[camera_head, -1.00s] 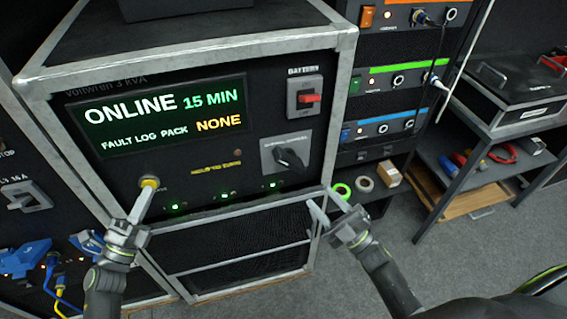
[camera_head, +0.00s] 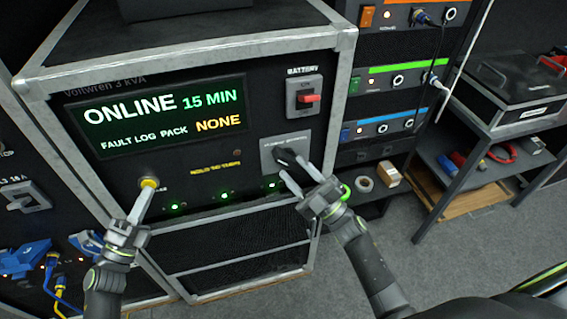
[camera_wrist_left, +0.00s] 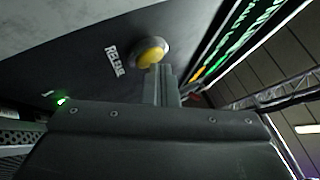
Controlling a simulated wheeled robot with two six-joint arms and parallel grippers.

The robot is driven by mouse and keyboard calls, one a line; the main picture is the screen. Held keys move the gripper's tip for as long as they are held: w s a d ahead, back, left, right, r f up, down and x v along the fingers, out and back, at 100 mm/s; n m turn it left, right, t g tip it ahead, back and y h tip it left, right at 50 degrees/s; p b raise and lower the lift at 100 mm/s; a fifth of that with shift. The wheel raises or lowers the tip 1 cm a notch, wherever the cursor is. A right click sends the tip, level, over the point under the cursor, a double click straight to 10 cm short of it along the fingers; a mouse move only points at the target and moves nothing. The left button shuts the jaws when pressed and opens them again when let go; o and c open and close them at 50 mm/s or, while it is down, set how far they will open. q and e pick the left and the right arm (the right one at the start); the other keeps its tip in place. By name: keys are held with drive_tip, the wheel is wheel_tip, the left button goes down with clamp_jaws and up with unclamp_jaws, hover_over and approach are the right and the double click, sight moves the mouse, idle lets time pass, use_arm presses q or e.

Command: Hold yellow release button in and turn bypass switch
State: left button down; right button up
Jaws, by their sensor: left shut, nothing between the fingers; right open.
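The yellow release button (camera_head: 149,183) is on the lower left of the black power unit's front panel. My left gripper (camera_head: 146,194) is shut and empty, its fingertips at the button. In the left wrist view the button (camera_wrist_left: 152,52) shows just beyond the fingertips (camera_wrist_left: 158,70), with the word RELEASE beside it; whether it is pressed in I cannot tell. The bypass switch (camera_head: 287,157) is a black rotary knob on a grey plate at the panel's right. My right gripper (camera_head: 297,173) is open, its fingertips close below and right of the knob; contact is unclear.
The display (camera_head: 160,117) reads ONLINE 15 MIN, FAULT LOG PACK NONE. A red battery switch (camera_head: 309,99) sits above the bypass switch. Blue plugs (camera_head: 28,258) with cables are at lower left. A rack (camera_head: 400,75) and a shelf table (camera_head: 500,130) stand to the right.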

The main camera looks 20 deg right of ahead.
sight(288, 160)
drive_tip(key=shift+x, duration=1.4)
